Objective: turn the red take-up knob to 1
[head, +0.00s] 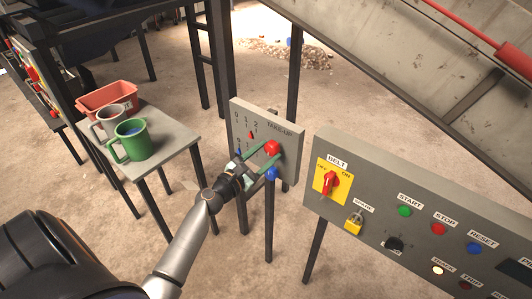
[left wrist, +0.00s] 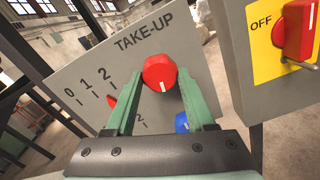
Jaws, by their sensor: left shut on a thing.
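The red take-up knob (head: 271,147) is on the grey take-up panel (head: 287,166), and it also shows in the left wrist view (left wrist: 160,73). Its white line points down in the wrist view. My left gripper (head: 267,158) is shut on the knob, with its green fingers on either side; it fills the foreground of the wrist view (left wrist: 161,92). A small red pointer (left wrist: 111,100) sits below the 0-1-2 scale, about 1 to 2; its exact reading is unclear. My right gripper is not in view.
A blue knob (head: 271,174) sits just below the red one, close to my fingers. The control panel (head: 350,225) with a red belt switch (head: 330,183) stands to the right. A side table (head: 180,146) holds mugs and a red bin (head: 108,97).

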